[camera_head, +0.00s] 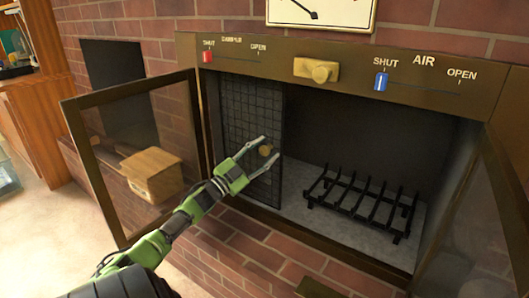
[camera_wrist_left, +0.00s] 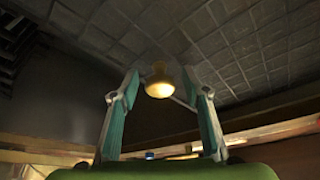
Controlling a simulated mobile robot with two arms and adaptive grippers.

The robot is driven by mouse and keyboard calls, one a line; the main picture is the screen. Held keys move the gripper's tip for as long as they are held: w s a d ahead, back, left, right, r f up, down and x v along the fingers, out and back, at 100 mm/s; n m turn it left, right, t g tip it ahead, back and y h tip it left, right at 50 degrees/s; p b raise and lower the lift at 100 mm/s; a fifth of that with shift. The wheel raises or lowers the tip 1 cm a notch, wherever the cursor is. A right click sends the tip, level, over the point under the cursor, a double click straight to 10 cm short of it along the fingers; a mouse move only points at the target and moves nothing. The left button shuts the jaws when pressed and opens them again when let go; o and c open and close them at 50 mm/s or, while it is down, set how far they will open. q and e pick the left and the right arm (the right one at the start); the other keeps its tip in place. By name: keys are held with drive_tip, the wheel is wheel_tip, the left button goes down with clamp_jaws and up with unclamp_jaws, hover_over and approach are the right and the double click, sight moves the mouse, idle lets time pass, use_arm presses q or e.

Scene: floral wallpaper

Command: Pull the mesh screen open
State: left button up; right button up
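The black mesh screen (camera_head: 240,107) covers the left part of the fireplace opening; the right part is uncovered. A small round brass knob (camera_head: 265,150) sits near the screen's right edge. My left gripper (camera_head: 268,148) is in front of the screen with its fingers apart on either side of the knob. In the left wrist view the knob (camera_wrist_left: 159,82) shows between the two open fingertips, with gaps on both sides and the mesh (camera_wrist_left: 225,50) behind it. My right gripper is in neither view.
A black grate (camera_head: 362,200) stands inside the firebox. The glass doors stand open, the left one (camera_head: 130,150) swung out beside my left arm and the right one (camera_head: 490,210) at the right. A brass panel with red and blue sliders (camera_head: 381,81) runs above.

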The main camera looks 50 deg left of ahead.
use_arm(q)
drive_tip(key=shift+s+f, duration=0.1)
drive_tip(key=v, duration=1.1)
drive_tip(key=shift+s, duration=0.4)
drive_tip(key=shift+f, duration=0.15)
